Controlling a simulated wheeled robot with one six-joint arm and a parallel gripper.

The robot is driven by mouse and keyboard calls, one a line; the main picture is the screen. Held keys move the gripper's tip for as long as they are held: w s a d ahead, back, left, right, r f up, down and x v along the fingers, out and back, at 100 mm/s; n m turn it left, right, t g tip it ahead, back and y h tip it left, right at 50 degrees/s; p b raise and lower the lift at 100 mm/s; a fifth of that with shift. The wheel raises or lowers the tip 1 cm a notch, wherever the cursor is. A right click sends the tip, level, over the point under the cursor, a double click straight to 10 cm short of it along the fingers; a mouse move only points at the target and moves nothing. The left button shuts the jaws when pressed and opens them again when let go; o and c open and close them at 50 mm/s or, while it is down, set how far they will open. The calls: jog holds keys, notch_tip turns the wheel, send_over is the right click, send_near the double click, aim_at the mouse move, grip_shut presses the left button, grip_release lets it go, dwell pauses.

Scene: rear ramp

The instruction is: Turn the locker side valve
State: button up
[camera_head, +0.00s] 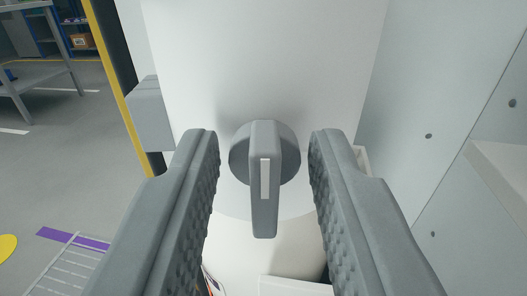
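The side valve (264,190) is a grey round knob with a bar handle that carries a white stripe. It sits on a white surface in the middle of the camera view, and its handle points down in the picture. My gripper (264,150) is open, with one finger left of the valve and one right of it. There is a clear gap between each finger and the handle, and neither appears to touch it. Whether the fingertips reach the handle's depth is hard to tell.
A white panel (435,85) with dark bolt holes stands on the right. A grey box (152,112) and a yellow-edged post (118,85) are on the left. A grey shelf (40,58) stands farther back left on open floor. White items, partly hidden, lie below the valve.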

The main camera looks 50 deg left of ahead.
jog(key=c, duration=0.6)
jog(key=shift+n, duration=2.2)
jog(key=o, duration=0.6)
